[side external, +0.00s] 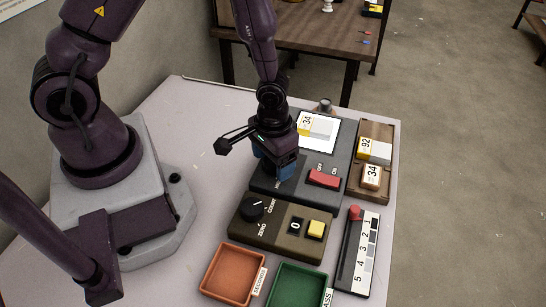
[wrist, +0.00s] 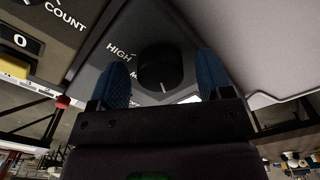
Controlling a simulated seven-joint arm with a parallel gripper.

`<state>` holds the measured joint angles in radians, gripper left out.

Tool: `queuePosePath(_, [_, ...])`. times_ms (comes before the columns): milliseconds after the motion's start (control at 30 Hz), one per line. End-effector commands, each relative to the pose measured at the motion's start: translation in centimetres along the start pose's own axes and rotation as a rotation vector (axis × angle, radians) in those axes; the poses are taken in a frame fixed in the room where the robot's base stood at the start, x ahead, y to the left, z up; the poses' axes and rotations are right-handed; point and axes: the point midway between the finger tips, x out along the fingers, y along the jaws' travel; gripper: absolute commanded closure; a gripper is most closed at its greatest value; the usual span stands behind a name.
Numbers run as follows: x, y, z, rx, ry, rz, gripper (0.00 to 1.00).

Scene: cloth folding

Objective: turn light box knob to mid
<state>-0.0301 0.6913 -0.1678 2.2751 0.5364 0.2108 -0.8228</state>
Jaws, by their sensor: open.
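The light box (side external: 341,152) is a dark grey box with a white lit panel (side external: 321,127) and a red OFF/ON switch (side external: 324,178). Its round black knob (wrist: 160,68) shows in the wrist view, with HIGH printed at its upper left and a white mark on its lower edge. My gripper (side external: 285,177) points down over the left part of the box and hides the knob in the side view. In the wrist view my gripper (wrist: 161,62) is open, its blue fingers on either side of the knob, with visible gaps.
A brown counter box (side external: 281,234) with a ZERO/COUNT dial stands in front. Orange (side external: 232,273) and green (side external: 297,287) trays lie nearer. A slider strip (side external: 357,250) and a wooden tray (side external: 386,130) with numbered blocks lie at the right. The table's left middle is clear.

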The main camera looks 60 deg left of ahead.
Motion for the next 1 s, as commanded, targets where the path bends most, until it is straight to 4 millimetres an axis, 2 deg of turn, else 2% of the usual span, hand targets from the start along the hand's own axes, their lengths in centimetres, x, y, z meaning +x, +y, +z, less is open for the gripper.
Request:
queuePosePath(133, [-0.03,0.0,-0.02,0.0,0.0,0.0,0.3])
queuePosePath(333, [-0.04,0.0,-0.01,0.0,0.0,0.0,0.76])
queuePosePath(667, [-0.07,-0.02,-0.01,0.032,0.0,-0.001,0.77])
queuePosePath(1000, [-0.1,-0.05,0.0,0.244,-0.001,0.0,0.77])
